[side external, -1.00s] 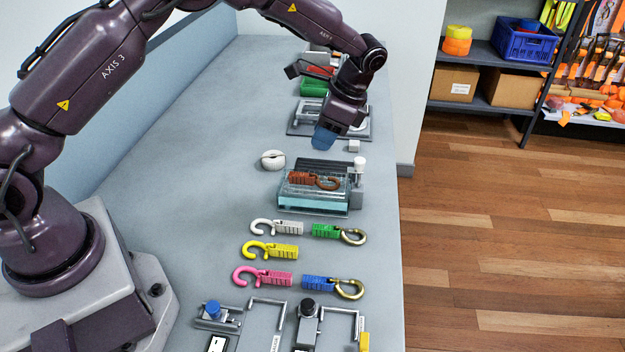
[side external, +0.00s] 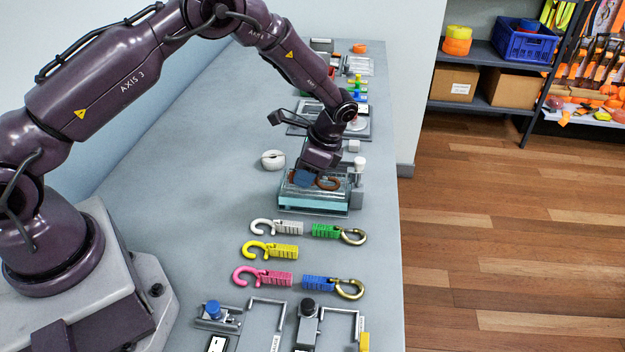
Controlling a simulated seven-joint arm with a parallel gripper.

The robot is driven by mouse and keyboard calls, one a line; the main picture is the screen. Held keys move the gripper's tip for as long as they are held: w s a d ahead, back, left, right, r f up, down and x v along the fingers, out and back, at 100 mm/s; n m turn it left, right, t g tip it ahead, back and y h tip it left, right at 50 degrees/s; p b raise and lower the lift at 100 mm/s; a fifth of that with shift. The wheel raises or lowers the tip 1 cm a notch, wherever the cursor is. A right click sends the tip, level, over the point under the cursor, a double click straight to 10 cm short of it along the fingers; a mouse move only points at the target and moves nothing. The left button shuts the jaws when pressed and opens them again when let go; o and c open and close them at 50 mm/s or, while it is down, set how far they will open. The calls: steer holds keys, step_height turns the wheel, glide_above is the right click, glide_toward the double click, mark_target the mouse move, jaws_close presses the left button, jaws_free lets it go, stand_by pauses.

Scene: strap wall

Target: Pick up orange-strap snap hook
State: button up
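The orange-strap snap hook (side external: 329,184) lies on top of a clear glass-like block (side external: 312,202) near the middle of the bench. Its brownish-orange hook end shows at the right. Its strap end is hidden behind my gripper (side external: 306,179). My gripper points down, with its blue tip over the strap end. I cannot tell whether it touches the strap, or how far apart the fingers are.
In front of the block lie hooks with white (side external: 288,228), green (side external: 326,231), yellow (side external: 284,251), pink (side external: 277,278) and blue (side external: 318,283) straps. A white round object (side external: 272,160) sits left of the block. A post (side external: 359,170) stands at its right edge. Metal fixtures (side external: 217,318) stand at the front.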

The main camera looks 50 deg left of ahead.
steer(key=shift+c, duration=0.4)
jaws_close()
